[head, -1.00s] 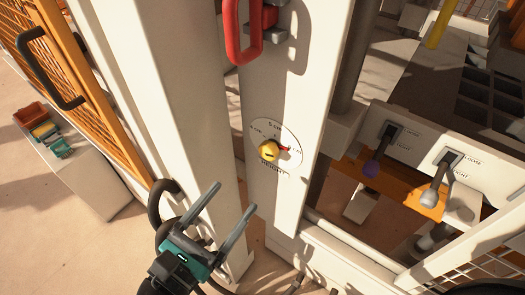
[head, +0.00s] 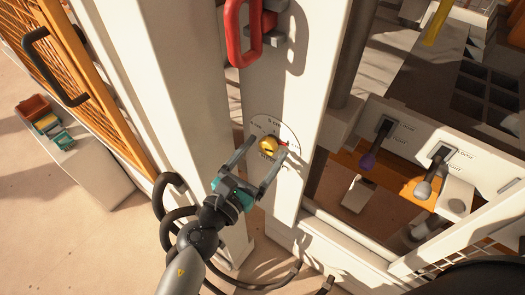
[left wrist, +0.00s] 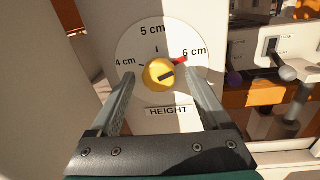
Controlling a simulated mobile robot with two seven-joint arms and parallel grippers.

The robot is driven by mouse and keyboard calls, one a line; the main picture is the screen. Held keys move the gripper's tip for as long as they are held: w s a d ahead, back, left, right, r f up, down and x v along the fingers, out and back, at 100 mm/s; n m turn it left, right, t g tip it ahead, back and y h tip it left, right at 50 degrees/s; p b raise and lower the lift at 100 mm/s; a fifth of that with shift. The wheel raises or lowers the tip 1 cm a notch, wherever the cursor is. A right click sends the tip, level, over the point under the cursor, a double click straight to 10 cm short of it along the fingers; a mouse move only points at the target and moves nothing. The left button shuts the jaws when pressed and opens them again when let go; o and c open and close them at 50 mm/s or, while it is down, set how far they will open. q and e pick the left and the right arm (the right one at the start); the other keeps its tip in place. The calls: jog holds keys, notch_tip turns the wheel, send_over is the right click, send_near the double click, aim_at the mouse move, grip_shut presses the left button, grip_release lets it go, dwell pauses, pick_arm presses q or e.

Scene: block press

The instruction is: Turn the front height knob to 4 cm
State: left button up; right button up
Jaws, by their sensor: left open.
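The front height knob (head: 268,145) is yellow with a red pointer and sits on a round white dial on a pale post. In the left wrist view the knob (left wrist: 160,74) has its red pointer toward the 6 cm mark at the right of the dial (left wrist: 135,45). The 5 cm mark is at the top and 4 cm at the left. My left gripper (head: 266,149) is open, with one finger on each side of the knob. I cannot tell whether the fingers touch it. My right gripper is not in view.
A red handle (head: 242,35) is above the dial on the same post. To the right, a white panel carries a purple-tipped lever (head: 376,145) and a grey lever (head: 430,172). An orange mesh door (head: 100,90) and a cabinet (head: 85,170) with small bins stand at the left.

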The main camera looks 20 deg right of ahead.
pick_arm(q)
jog(key=shift+c, duration=0.3)
grip_shut()
dwell(0.3)
